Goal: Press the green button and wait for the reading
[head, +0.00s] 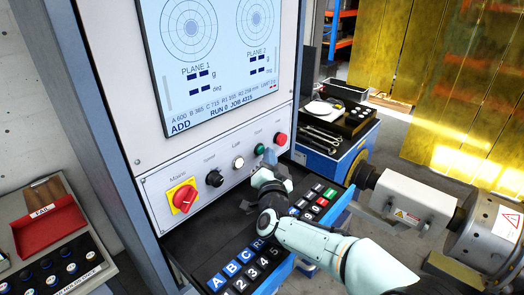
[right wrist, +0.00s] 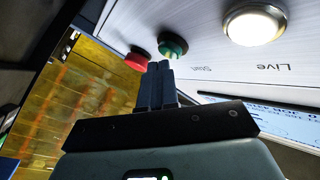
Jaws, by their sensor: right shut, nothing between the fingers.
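The green button (head: 260,149) is on the sloped grey panel below the screen, between the white lamp button and the red button. In the right wrist view the green button (right wrist: 172,45) is just beyond my fingertips. My right gripper (head: 269,156) is shut and empty, its fingers pointing up at the panel close to the green button. In the right wrist view the closed fingers (right wrist: 157,68) are just below and left of the button; I cannot tell whether they touch. The screen (head: 212,55) shows PLANE 1 and PLANE 2 with dashes for g and deg, and RUN 0.
The red button (head: 281,139), lit white button (head: 238,163), black knob (head: 215,179) and red-yellow main switch (head: 183,198) share the panel. A keypad (head: 245,265) lies below, under my right arm. A red FAIL tray (head: 48,226) is at left; the rotor machine (head: 415,199) is at right.

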